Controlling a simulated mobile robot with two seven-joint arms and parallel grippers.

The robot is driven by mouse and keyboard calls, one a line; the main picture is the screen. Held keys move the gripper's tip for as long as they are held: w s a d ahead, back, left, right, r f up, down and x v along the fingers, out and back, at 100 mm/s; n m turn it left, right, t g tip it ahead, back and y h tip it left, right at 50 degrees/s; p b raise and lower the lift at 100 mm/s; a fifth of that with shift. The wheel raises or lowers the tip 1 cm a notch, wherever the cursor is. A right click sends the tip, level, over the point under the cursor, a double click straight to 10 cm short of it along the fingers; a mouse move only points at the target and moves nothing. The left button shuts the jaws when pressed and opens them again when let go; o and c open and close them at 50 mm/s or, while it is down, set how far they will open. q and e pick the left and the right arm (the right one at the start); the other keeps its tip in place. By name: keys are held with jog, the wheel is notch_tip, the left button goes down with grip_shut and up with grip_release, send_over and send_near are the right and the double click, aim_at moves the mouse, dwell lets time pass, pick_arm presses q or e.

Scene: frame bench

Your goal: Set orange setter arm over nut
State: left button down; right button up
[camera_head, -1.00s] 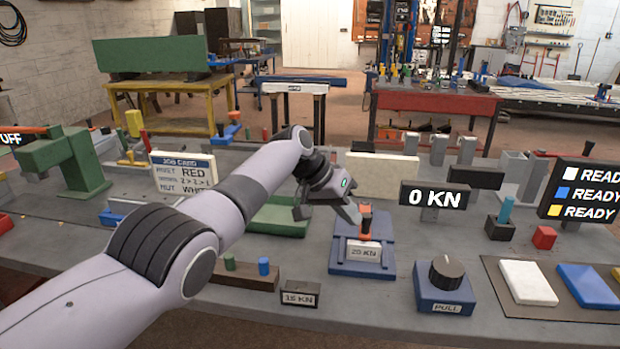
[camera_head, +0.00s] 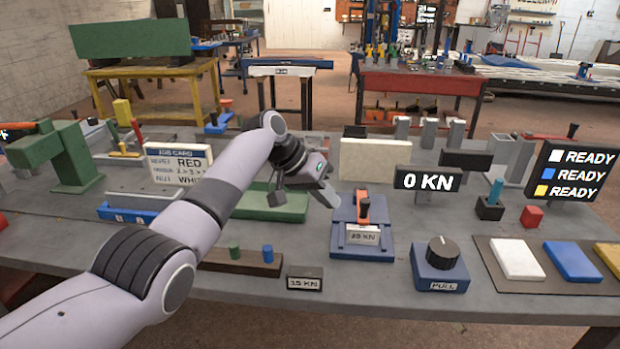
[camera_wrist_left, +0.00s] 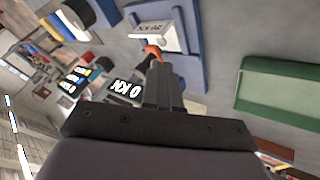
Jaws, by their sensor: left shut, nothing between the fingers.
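The orange setter arm (camera_head: 364,209) stands on a blue base (camera_head: 378,252) right of the bench's middle, above a plate with a KN label. In the left wrist view the orange arm (camera_wrist_left: 153,52) shows just beyond my fingertips. My left gripper (camera_head: 332,197) is shut and empty, just left of the orange arm and apart from it in the head view. In the wrist view its fingers (camera_wrist_left: 163,75) lie together. I cannot pick out the nut. My right gripper is not in view.
A black knob on a blue PULL box (camera_head: 440,268) stands at the right, below a 0 KN display (camera_head: 428,180). A 15 KN block (camera_head: 305,279) sits near the front edge. A job card (camera_head: 178,163) stands left.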

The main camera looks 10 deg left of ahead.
pick_arm(q)
jog(key=s+a+r, duration=0.3)
jog(key=s+r, duration=0.1)
jog(key=r, duration=0.2)
jog(key=shift+r+b, duration=0.15)
jog(key=shift+b, duration=0.15)
dwell(0.4)
